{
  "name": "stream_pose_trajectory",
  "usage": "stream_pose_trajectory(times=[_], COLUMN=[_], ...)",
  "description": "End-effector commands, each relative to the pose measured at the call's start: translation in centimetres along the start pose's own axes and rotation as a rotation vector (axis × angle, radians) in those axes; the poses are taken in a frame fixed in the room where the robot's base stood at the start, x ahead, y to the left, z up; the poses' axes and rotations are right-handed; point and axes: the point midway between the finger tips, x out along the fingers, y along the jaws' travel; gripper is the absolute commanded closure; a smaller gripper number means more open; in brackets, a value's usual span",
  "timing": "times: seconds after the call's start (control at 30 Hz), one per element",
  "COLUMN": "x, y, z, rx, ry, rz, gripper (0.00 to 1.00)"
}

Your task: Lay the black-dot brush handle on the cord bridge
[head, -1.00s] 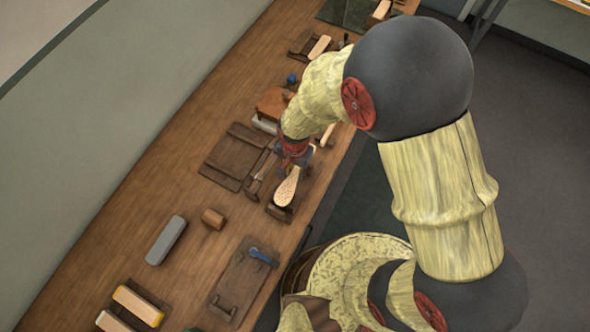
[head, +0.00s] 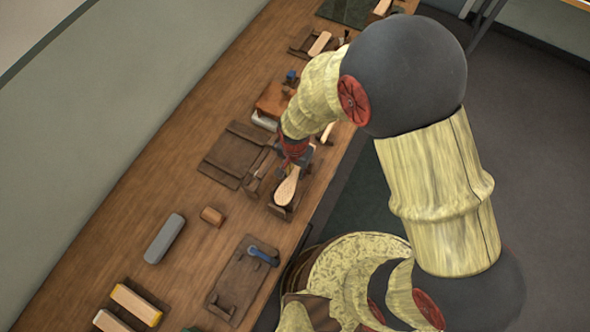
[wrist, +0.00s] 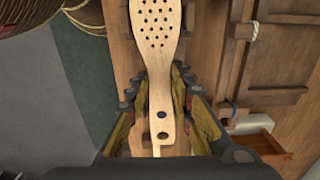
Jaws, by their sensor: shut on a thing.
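My gripper (wrist: 160,108) is shut on the neck of a pale wooden brush handle (wrist: 157,25). The handle's broad head is full of small holes, and its neck carries a dark dot and a hole near the fingers. In the head view the handle (head: 287,188) points down-left from my gripper (head: 293,160), its head over or on a dark wooden support (head: 279,211) at the bench's front edge. This support may be the cord bridge; I cannot tell whether the handle touches it. My fingers hide part of the neck.
A dark board (head: 233,155) lies left of my gripper. A grey block (head: 165,238), a small wooden block (head: 212,216) and a dark board with a blue tool (head: 263,256) lie nearer. An orange-brown box (head: 273,99) stands beyond. Bare bench lies toward the wall.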

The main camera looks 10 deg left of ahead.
Motion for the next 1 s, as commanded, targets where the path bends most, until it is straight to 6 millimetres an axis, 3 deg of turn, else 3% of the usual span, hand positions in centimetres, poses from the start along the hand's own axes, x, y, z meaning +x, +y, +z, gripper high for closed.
stream_pose_trajectory(times=[0.77, 0.8, 1.0], x=[0.81, 0.83, 0.78], y=[0.00, 0.00, -0.01], z=[0.00, 0.00, 0.00], rx=[0.000, 0.000, 0.000], ry=[0.000, 0.000, 0.000], rz=[0.000, 0.000, 0.000], gripper=[1.00, 0.77, 0.65])
